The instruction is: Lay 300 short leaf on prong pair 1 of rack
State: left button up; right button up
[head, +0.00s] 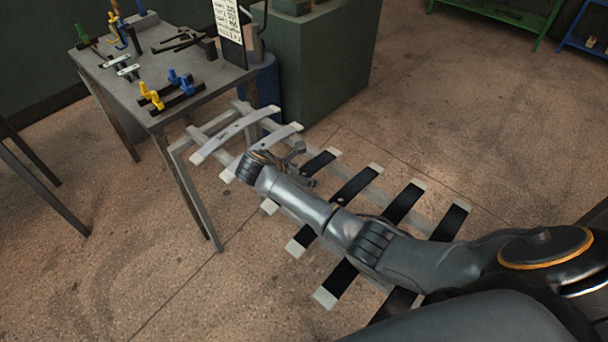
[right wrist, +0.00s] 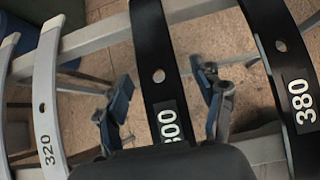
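The 300 leaf (right wrist: 163,75) is a curved black strip with a hole and a partly covered number label, in the right wrist view. It lies across the pale rails of the rack (right wrist: 210,10). In the head view I take it to be the first black strip (head: 319,162) right of the grey leaves; my arm covers its middle. My right gripper (head: 300,167) is over it. The fingers stand either side of the leaf with gaps, open and not gripping. The prong pairs cannot be told apart by number. My left gripper is out of view.
A grey 320 leaf (right wrist: 46,100) lies left of it and a black 380 leaf (right wrist: 285,75) right of it. More black strips (head: 404,203) follow to the right. A workbench (head: 130,90) with clamps, a blue drum (head: 266,85) and a green cabinet (head: 325,70) stand behind.

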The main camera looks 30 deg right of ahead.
grip_shut()
jog(key=shift+w+r, duration=0.1)
jog(key=shift+r, duration=0.1)
jog(key=shift+r, duration=0.65)
jog(key=s+a+r+p, duration=0.4)
jog(key=s+r+p, duration=0.1)
jog(key=s+r, duration=0.6)
jog(key=shift+s+a+r, duration=0.15)
jog(key=shift+s+r, duration=0.1)
jog(key=shift+s, duration=0.9)
